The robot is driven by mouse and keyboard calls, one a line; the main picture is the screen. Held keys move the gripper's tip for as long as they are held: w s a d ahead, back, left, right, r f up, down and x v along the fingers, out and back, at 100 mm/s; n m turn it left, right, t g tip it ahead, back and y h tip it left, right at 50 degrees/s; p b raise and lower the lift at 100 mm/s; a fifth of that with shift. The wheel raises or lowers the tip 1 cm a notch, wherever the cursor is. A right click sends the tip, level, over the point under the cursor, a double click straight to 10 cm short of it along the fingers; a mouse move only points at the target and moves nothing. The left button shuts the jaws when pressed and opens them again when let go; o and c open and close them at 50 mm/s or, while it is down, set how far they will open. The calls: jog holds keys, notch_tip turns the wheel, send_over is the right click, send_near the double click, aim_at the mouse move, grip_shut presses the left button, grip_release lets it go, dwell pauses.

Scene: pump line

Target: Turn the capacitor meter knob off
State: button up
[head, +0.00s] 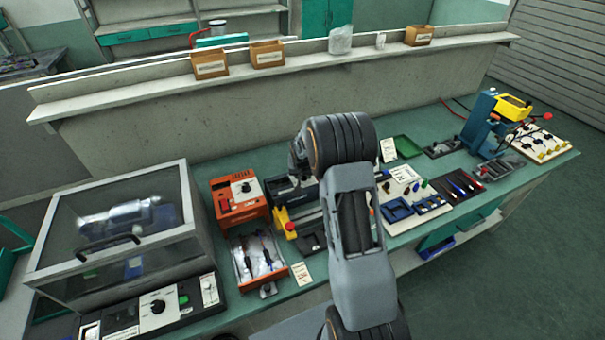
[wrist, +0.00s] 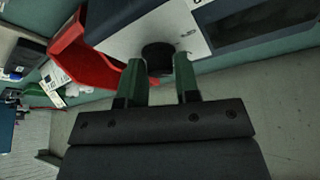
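The meter is a dark box (head: 283,188) beside the orange instrument in the head view, partly hidden by my arm. In the wrist view its pale front panel (wrist: 190,28) carries a round black knob (wrist: 158,52) and a dark display area (wrist: 255,22). My gripper (wrist: 160,66) has its two green fingers apart, with the knob lined up between their tips. The fingers are very close to the knob, and I cannot tell whether they touch it. In the head view my gripper (head: 297,177) is at the meter, its fingertips hardly visible. The knob's pointer setting does not show.
An orange instrument (head: 226,208) with its own knob stands left of the meter. A red bin (wrist: 68,50) lies beside the meter in the wrist view. A glazed cabinet (head: 70,252) stands far left.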

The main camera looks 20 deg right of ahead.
jog(key=c, duration=0.4)
jog(key=shift+c, duration=0.2)
jog(key=shift+n, duration=0.4)
jog(key=shift+n+y, duration=0.4)
jog(key=shift+n, duration=0.2)
jog(key=n+b, duration=0.1)
jog(key=b, duration=0.1)
jog(key=n+y+b, duration=0.1)
jog(key=n+b, duration=0.1)
jog(key=shift+d+f+t+b, duration=0.1)
jog(key=shift+f+t+b, duration=0.2)
jog(key=shift+f+b, duration=0.1)
jog(key=shift+r+n+y+b, duration=0.1)
jog(key=shift+n+y+b, duration=0.3)
jog(key=shift+n+b, duration=0.65)
jog(key=n+b, duration=0.1)
jog(key=b, duration=0.2)
jog(key=shift+r+n+y, duration=0.25)
jog(key=shift+n+y, duration=0.1)
jog(key=shift+y, duration=0.05)
jog(key=shift+r, duration=0.1)
